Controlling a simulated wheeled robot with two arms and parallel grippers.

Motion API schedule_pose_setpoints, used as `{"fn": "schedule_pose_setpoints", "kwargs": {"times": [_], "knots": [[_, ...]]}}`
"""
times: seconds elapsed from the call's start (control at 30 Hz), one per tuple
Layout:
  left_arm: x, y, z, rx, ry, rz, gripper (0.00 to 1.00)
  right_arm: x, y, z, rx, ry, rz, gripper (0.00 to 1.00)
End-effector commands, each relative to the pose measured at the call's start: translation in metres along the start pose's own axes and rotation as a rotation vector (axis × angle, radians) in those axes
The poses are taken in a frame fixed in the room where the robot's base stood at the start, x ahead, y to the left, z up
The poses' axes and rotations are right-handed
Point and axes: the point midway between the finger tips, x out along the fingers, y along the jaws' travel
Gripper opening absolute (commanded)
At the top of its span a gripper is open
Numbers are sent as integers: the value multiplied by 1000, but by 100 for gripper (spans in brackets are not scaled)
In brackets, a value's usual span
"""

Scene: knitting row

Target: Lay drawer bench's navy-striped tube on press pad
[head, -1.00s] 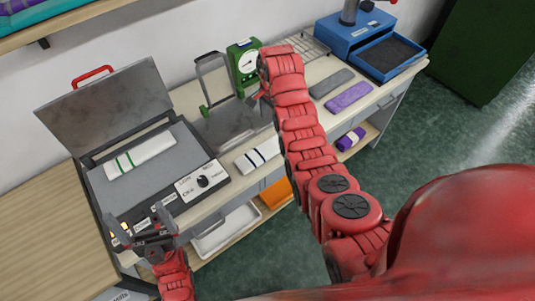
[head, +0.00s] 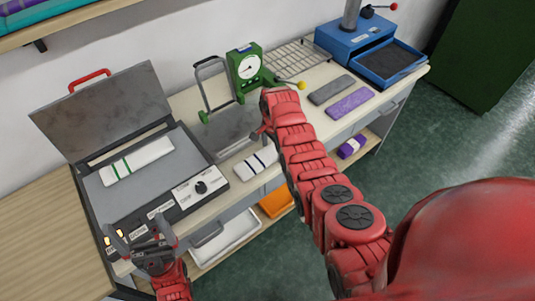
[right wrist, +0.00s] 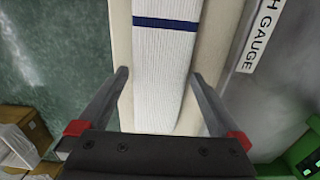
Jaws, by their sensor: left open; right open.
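The navy-striped tube (head: 262,158), white with navy bands, lies on the drawer bench (head: 300,131) near its front edge. It also fills the middle of the right wrist view (right wrist: 165,70), with one navy band in sight. My right gripper (right wrist: 159,75) is open over the tube, one finger on each side; contact is not clear. In the head view its arm hides most of it. The press pad (head: 174,178) is grey, under the raised metal lid, and bears a white green-striped tube (head: 137,161). My left gripper (head: 140,232) is open and empty at the press's front edge.
A green dial gauge (head: 246,67) with a metal frame stands behind the striped tube. Grey (head: 332,90) and purple (head: 350,103) pieces lie to the right. The raised press lid (head: 103,110) stands at the back. The pad's right part is bare.

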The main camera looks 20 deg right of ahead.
Motion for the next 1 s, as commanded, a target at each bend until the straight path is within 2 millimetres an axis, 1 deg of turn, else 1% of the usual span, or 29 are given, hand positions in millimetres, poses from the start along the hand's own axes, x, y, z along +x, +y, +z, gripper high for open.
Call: {"fn": "schedule_pose_setpoints", "kwargs": {"times": [0.1,0.3,0.37,0.4,0.67,0.7,1.0], "knots": [[1,0,0,0,0,0,100,3,0,0,0,0,1,100],[1,0,0,0,0,0,100,4,0,0,0,1,-2,100],[1,0,0,0,0,0,100,4,0,0,0,0,-2,91],[1,0,0,0,0,0,100,3,0,0,0,0,-2,84],[1,0,0,0,0,0,100,3,0,0,0,0,-2,37],[1,0,0,0,0,0,100,3,0,0,0,0,-2,34],[0,0,0,0,0,0,100,2,0,0,0,0,-2,34]]}}
